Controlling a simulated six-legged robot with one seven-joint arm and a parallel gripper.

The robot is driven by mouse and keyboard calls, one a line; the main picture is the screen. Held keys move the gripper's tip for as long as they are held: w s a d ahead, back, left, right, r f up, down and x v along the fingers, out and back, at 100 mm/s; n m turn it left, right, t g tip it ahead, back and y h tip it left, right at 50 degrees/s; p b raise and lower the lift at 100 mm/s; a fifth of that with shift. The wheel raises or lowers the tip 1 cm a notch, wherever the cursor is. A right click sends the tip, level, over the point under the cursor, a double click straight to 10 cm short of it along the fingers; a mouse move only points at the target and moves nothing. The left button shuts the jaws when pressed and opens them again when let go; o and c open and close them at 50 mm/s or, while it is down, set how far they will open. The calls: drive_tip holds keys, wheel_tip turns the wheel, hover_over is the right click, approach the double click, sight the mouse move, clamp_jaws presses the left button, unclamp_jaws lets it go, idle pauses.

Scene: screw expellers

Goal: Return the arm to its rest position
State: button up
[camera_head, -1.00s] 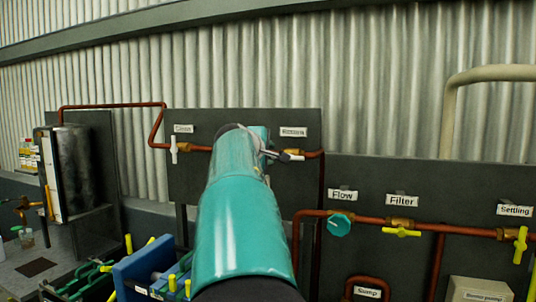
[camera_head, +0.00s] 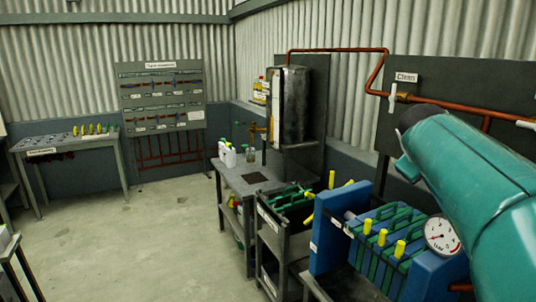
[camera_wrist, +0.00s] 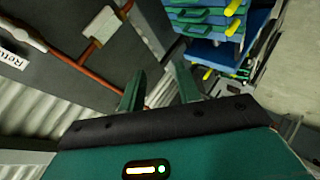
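My teal arm (camera_head: 465,180) reaches into the head view from the right edge, in front of the dark panel and close to the blue filter press (camera_head: 385,245). My gripper is hidden there. In the wrist view my gripper (camera_wrist: 160,84) shows two dark green fingers standing apart, with nothing between them. Behind the fingers are the corrugated wall and a copper pipe, and the fingers look clear of both.
A pressure gauge (camera_head: 442,235) stands beside my arm. A bench with bottles (camera_head: 228,155) and a tall metal tank (camera_head: 290,105) are mid-picture. A work table (camera_head: 75,142) stands far left. The concrete floor (camera_head: 150,235) is open between them.

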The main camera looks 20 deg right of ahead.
drive_tip(key=s+a+f+y, duration=0.3)
drive_tip(key=a+f, duration=0.4)
drive_tip(key=a, duration=0.4)
drive_tip(key=s+a+f+y, duration=0.3)
drive_tip(key=a+f, duration=0.4)
drive_tip(key=a, duration=0.5)
drive_tip(key=s+a+f+y, duration=0.3)
drive_tip(key=s+a+f, duration=0.2)
drive_tip(key=a, duration=0.7)
wheel_tip(320, 180, down, 2)
drive_tip(key=shift+s+f+m, duration=0.2)
drive_tip(key=shift+s+m, duration=0.05)
drive_tip(key=shift+m, duration=0.15)
drive_tip(key=shift+d, duration=0.1)
